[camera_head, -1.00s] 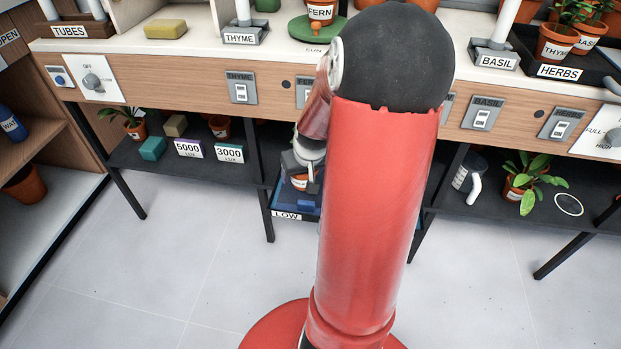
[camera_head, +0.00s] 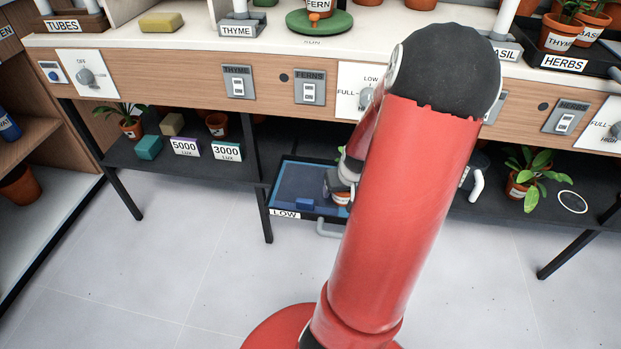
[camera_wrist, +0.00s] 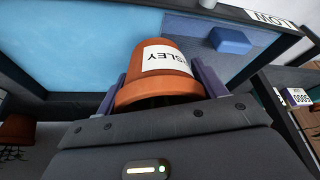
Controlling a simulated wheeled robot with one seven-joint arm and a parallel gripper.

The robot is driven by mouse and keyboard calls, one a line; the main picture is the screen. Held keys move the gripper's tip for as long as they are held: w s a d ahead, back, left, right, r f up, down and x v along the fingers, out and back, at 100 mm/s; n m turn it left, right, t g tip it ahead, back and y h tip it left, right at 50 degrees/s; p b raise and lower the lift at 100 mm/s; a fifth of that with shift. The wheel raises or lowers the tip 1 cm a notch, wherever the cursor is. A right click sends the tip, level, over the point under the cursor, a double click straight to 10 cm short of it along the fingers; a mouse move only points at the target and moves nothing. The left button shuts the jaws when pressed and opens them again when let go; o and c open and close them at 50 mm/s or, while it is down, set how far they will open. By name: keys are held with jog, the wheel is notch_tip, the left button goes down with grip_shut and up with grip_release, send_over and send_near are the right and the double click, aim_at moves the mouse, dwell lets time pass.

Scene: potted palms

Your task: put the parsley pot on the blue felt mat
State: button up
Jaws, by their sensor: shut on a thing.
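The parsley pot (camera_wrist: 160,75) is a terracotta pot with a white label, partly readable as "SLEY", upside down in the wrist view. My gripper (camera_wrist: 164,82) is shut on it, with one finger on each side. In the head view my gripper (camera_head: 341,186) and a bit of the pot (camera_head: 342,198) show over the low tray, partly hidden by my arm.
The tray labelled LOW (camera_head: 285,213) has a raised dark rim and sits below the bench. A small blue block (camera_head: 305,204) lies near its front edge, and shows close to the pot in the wrist view (camera_wrist: 230,40). Lux boxes (camera_head: 186,147) stand on the shelf left.

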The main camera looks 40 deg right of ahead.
notch_tip(320, 180, down, 3)
jog(key=shift+a+r+b, duration=0.1)
jog(key=shift+b, duration=0.2)
jog(key=shift+c, duration=0.2)
send_near(309, 177)
jog(key=f, duration=0.2)
jog(key=s+d+f+b, duration=0.1)
jog(key=f, duration=0.1)
jog(key=shift+f, duration=0.1)
jog(key=w, duration=0.3)
jog(key=shift+f, duration=0.55)
jog(key=shift+f, duration=0.1)
jog(key=shift+f, duration=0.15)
jog(key=o, duration=1.1)
jog(key=shift+c, duration=0.2)
